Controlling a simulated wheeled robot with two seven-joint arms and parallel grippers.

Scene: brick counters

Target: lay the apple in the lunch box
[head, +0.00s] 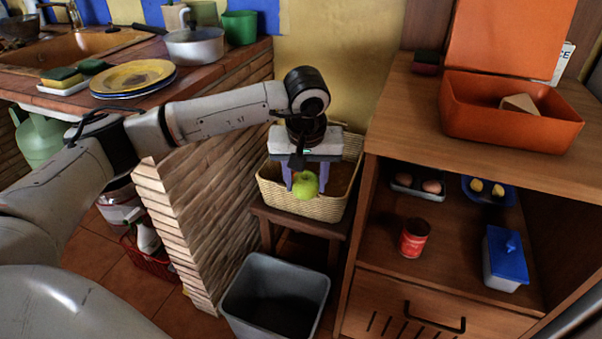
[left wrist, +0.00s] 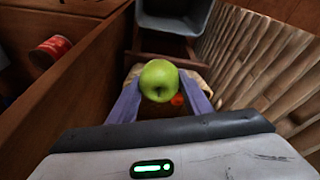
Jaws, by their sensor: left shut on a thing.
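The green apple (head: 305,185) is between the fingers of my left gripper (head: 304,178), which is shut on it. The apple also shows in the left wrist view (left wrist: 159,80), pinched between two purple fingers (left wrist: 160,98). The gripper and apple are over a woven basket (head: 268,188) on a small wooden stool. The orange lunch box (head: 482,128) stands open on top of the wooden cabinet at the right, its lid raised at the back. A pale wedge-shaped thing (head: 519,104) lies inside it. My right gripper is not in view.
A grey bin (head: 272,296) is on the floor. A brick counter is at the left.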

